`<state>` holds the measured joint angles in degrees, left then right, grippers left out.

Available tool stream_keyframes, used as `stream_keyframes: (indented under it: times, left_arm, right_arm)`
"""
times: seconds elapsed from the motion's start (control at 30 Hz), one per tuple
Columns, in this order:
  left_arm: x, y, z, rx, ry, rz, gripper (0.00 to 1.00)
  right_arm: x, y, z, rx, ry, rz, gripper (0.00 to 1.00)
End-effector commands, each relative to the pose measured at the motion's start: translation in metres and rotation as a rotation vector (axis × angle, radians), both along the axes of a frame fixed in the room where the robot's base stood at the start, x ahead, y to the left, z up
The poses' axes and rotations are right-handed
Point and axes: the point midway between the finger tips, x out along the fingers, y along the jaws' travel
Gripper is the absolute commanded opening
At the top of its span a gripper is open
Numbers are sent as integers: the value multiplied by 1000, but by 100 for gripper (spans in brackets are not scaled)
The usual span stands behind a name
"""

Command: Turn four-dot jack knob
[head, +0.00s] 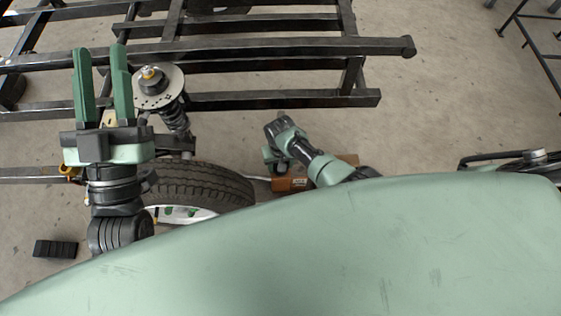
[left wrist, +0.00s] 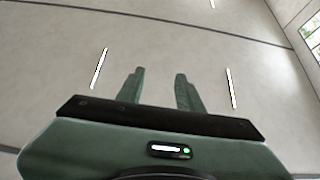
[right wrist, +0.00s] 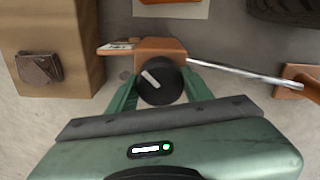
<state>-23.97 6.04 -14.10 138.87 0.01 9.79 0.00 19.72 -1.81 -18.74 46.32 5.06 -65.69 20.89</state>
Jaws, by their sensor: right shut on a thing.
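A round black knob (right wrist: 159,84) with a white pointer line sits on an orange jack body (right wrist: 157,49) in the right wrist view. The pointer slants from upper left to lower right. My right gripper (right wrist: 160,92) is shut on the knob, one green finger on each side. I cannot make out any dots on the jack. In the head view the orange jack (head: 292,184) lies on the floor below my right gripper (head: 272,160), whose fingertips are hidden there. My left gripper (head: 101,58) is open and empty, raised at the left.
A metal rod (right wrist: 240,72) runs from the jack to another orange part (right wrist: 300,78). A cardboard box (right wrist: 60,50) stands left of the jack. A tyre (head: 195,185), a coil suspension strut (head: 170,100) and a dark steel frame (head: 250,50) are near my left arm.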

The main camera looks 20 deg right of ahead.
Motion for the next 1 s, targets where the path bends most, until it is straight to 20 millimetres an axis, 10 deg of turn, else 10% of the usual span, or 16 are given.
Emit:
stream_keyframes:
  times: [0.5, 1.0]
  left_arm:
    - [28, 3, -73, 114, 410, 22, 36]
    - [29, 6, -105, 155, 569, 32, 36]
  right_arm:
    - [-1, 0, 1, -1, 2, 492, 10]
    - [-1, 0, 0, -1, 2, 968, 10]
